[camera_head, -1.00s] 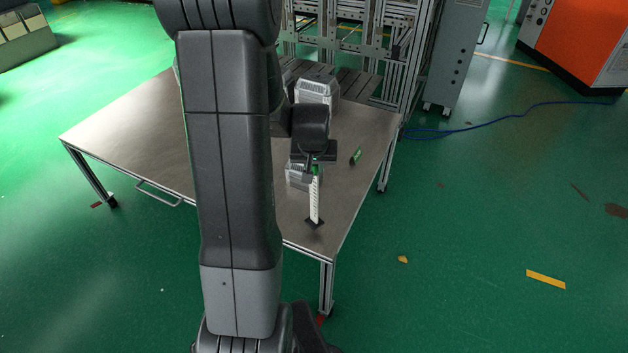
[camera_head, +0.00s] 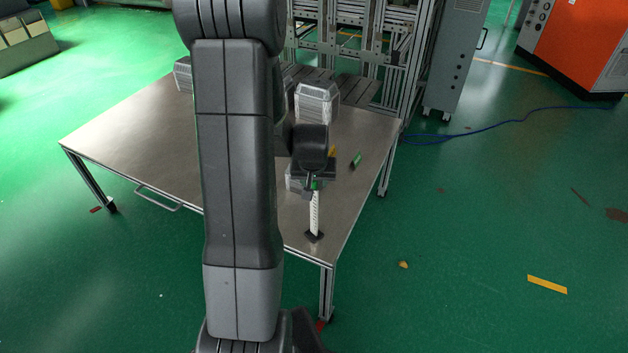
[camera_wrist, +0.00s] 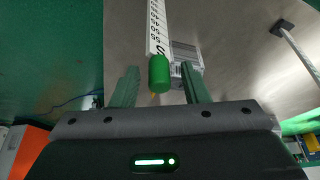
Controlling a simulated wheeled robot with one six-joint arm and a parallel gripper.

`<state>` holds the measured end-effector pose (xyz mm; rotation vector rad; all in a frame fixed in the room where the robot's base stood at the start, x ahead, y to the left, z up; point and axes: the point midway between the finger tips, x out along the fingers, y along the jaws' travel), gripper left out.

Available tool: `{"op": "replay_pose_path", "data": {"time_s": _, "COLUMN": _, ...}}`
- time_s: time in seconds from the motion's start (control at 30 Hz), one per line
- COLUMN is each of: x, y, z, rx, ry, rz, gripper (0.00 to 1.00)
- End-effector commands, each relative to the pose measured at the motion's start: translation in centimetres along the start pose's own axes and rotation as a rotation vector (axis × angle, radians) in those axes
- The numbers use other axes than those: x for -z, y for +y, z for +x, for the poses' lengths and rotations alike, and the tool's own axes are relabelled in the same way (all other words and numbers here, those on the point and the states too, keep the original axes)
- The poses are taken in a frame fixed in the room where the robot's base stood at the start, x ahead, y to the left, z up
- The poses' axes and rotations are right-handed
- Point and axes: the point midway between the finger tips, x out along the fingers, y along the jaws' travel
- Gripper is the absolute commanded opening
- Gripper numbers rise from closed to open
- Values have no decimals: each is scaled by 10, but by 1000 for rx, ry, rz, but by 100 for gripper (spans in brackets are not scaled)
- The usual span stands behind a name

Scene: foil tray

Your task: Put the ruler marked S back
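The white ruler (camera_head: 315,212) stands upright on a small dark square base (camera_head: 313,236) near the table's near right corner. It has a green cylindrical end (camera_wrist: 158,75) at the top and an S beside its numbers in the wrist view, where the ruler (camera_wrist: 156,25) runs up out of frame. My gripper (camera_wrist: 158,80) is open, with one green finger on each side of the green end and a visible gap on both sides. The gripper also shows above the ruler in the head view (camera_head: 314,182). The wrist view does not show the ruler's base.
Another dark base (camera_wrist: 281,27) with a thin post stands to the right in the wrist view. A grey metal box (camera_wrist: 187,54) is close behind the ruler; another (camera_head: 317,102) stands farther back. A small green object (camera_head: 356,160) is to the right. The table's right edge is near.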

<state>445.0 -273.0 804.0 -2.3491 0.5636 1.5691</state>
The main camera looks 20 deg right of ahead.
Motion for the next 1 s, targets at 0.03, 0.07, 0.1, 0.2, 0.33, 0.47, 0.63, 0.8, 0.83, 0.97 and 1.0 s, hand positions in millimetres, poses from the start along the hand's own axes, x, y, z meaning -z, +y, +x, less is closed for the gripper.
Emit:
{"op": "replay_pose_path", "data": {"time_s": 0.03, "x": 0, "y": 0, "z": 0, "rx": 0, "ry": 0, "rz": 0, "gripper": 41}}
{"op": "replay_pose_path", "data": {"time_s": 0.07, "x": 0, "y": 0, "z": 0, "rx": 0, "ry": 0, "rz": 0, "gripper": 41}}
{"op": "replay_pose_path", "data": {"time_s": 0.1, "x": 0, "y": 0, "z": -1, "rx": 0, "ry": 0, "rz": 0, "gripper": 41}}
{"op": "replay_pose_path", "data": {"time_s": 0.2, "x": 2, "y": 0, "z": -4, "rx": 0, "ry": 0, "rz": 0, "gripper": 41}}
{"op": "replay_pose_path", "data": {"time_s": 0.33, "x": 2, "y": 0, "z": -17, "rx": 0, "ry": 3, "rz": 0, "gripper": 41}}
{"op": "replay_pose_path", "data": {"time_s": 0.47, "x": 2, "y": 0, "z": -39, "rx": 0, "ry": 5, "rz": 0, "gripper": 41}}
{"op": "replay_pose_path", "data": {"time_s": 0.63, "x": 2, "y": 0, "z": -69, "rx": 0, "ry": 4, "rz": 0, "gripper": 41}}
{"op": "replay_pose_path", "data": {"time_s": 0.8, "x": 2, "y": 0, "z": -96, "rx": 0, "ry": 4, "rz": 0, "gripper": 41}}
{"op": "replay_pose_path", "data": {"time_s": 0.83, "x": 2, "y": 0, "z": -100, "rx": 0, "ry": 4, "rz": 0, "gripper": 41}}
{"op": "replay_pose_path", "data": {"time_s": 0.97, "x": 2, "y": 0, "z": -114, "rx": 0, "ry": 2, "rz": 0, "gripper": 41}}
{"op": "replay_pose_path", "data": {"time_s": 1.0, "x": 2, "y": 0, "z": -117, "rx": 0, "ry": 1, "rz": 0, "gripper": 41}}
